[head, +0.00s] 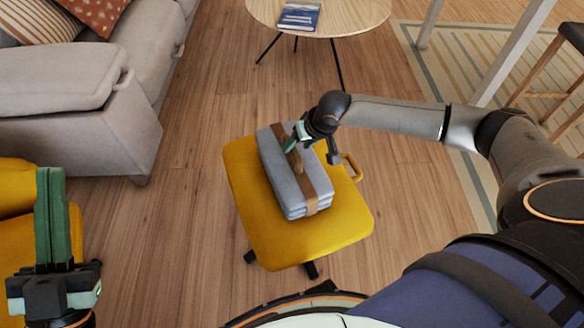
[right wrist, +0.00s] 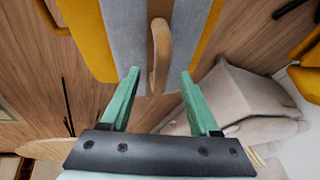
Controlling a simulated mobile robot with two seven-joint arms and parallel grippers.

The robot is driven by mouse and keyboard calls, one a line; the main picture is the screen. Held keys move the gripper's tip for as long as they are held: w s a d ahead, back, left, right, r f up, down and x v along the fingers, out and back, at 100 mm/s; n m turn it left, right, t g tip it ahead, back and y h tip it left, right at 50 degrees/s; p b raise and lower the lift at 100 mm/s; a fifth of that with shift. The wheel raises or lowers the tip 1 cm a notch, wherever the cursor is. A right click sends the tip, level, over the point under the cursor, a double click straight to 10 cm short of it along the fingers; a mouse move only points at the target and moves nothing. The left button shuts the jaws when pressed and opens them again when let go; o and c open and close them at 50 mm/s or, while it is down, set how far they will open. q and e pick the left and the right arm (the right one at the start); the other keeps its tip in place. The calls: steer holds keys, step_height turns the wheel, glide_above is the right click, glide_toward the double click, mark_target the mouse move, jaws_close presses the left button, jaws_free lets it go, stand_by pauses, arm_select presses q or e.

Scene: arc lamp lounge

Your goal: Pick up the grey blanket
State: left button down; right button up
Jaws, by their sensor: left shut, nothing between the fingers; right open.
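The grey blanket (head: 282,187) is a folded bundle with a brown strap (head: 308,190), lying on a yellow stool (head: 262,240). It also shows in the right wrist view (right wrist: 128,30), where a tan handle (right wrist: 159,45) stands up from it. My right gripper (head: 291,146) is over the far part of the blanket, open. In the right wrist view its green fingertips (right wrist: 160,74) are on either side of the handle's lower end, with gaps on both sides. My left gripper (head: 52,178) is shut and empty at the far left, apart from the blanket.
A beige sofa (head: 95,130) with cushions stands at the upper left. A round wooden table (head: 350,15) with a blue book (head: 299,16) is at the back. Yellow furniture (head: 15,190) is behind my left gripper. Wooden floor around the stool is clear.

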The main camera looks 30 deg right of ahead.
mark_target(294, 149)
steer(key=shift+b+x, duration=0.35)
steer(key=shift+x, duration=0.45)
steer(key=shift+b+x, duration=0.5)
steer(key=shift+x, duration=0.45)
steer(key=shift+a+f, duration=0.1)
steer(key=shift+f, duration=0.1)
arm_select(q)
steer(key=s+m+h, duration=0.1)
steer(key=s+r+m+h, duration=0.1)
steer(key=s+r+h, duration=0.1)
steer(key=h, duration=0.1)
steer(key=shift+d+r+m, duration=0.1)
steer(key=shift+d+m, duration=0.2)
steer(key=shift+m, duration=0.1)
arm_select(e)
jaws_close()
steer(key=shift+r, duration=0.2)
